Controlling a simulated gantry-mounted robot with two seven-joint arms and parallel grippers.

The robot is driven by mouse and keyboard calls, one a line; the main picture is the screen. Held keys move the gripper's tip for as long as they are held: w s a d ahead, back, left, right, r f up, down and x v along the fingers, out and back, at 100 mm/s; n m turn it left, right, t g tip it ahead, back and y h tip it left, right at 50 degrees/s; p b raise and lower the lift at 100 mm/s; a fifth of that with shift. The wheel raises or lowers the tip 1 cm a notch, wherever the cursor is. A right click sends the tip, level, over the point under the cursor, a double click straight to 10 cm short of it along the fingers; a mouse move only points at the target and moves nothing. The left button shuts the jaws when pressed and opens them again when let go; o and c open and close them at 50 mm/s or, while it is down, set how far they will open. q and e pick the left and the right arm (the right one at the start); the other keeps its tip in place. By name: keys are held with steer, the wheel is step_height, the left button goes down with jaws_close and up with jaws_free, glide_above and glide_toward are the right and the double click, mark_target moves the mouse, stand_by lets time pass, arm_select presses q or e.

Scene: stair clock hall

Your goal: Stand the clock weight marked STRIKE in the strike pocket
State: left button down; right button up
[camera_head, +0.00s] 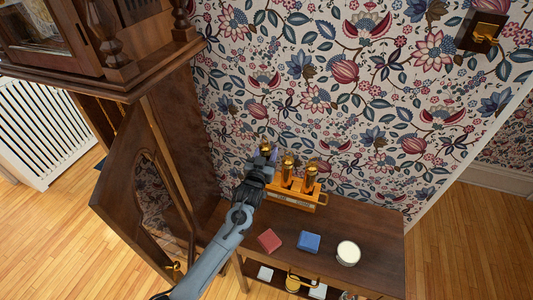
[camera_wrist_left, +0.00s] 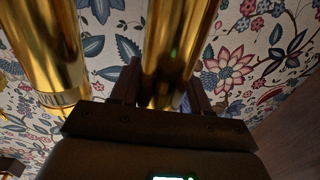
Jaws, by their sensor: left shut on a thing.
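My left gripper (camera_head: 264,160) reaches in from the left to the left end of a rack (camera_head: 296,198) on the side table. It is shut on a brass clock weight (camera_head: 265,147); in the left wrist view this weight (camera_wrist_left: 176,45) stands between the two fingers (camera_wrist_left: 160,85). Two more brass weights (camera_head: 287,167) (camera_head: 311,176) stand in the rack to the right. No STRIKE mark is legible. The gripper hides the held weight's lower part. My right gripper is out of view.
A tall wooden clock case (camera_head: 178,130) stands at the left, its door (camera_head: 140,185) swung open. The side table (camera_head: 370,222) carries a red block (camera_head: 270,241), a blue block (camera_head: 309,242) and a white round container (camera_head: 348,253). Small items sit on a lower shelf. Floral wallpaper is behind.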

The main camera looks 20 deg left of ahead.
arm_select(q)
steer(key=shift+w+f+b, duration=0.1)
steer(key=shift+f+b, duration=1.05)
steer(key=shift+f, duration=0.2)
stand_by(0.3)
steer(key=c, duration=0.9)
jaws_free()
steer(key=o, duration=0.4)
steer(key=shift+w, duration=0.1)
steer(key=shift+o, duration=0.2)
steer(key=s+p, duration=0.2)
steer(key=s, duration=0.9)
steer(key=shift+d+f, duration=0.25)
steer(key=shift+d, duration=0.15)
